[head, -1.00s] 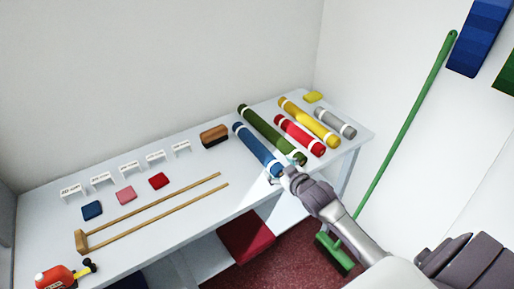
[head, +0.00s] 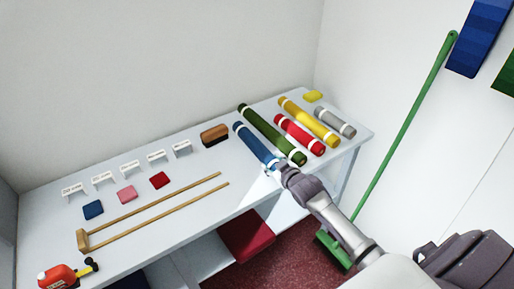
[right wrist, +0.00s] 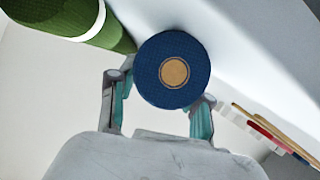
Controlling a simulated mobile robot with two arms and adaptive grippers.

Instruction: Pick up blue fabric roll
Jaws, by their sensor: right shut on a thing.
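The blue fabric roll (head: 253,142) with a white band lies on the counter, left of the green roll. In the right wrist view its round end with a tan core (right wrist: 172,70) faces the camera. My right gripper (head: 277,168) is at the roll's near end; in the right wrist view its fingers (right wrist: 158,100) stand on either side of the roll and are shut on it. The fingertips are partly hidden behind the roll's end. My left gripper is not in view.
A green roll (head: 272,134) lies close to the right, also large in the right wrist view (right wrist: 75,18). Red (head: 299,134), yellow (head: 308,121) and grey rolls (head: 335,121) lie beyond. Swatches and a wooden frame (head: 150,209) lie left. A green broom (head: 403,130) leans at the right wall.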

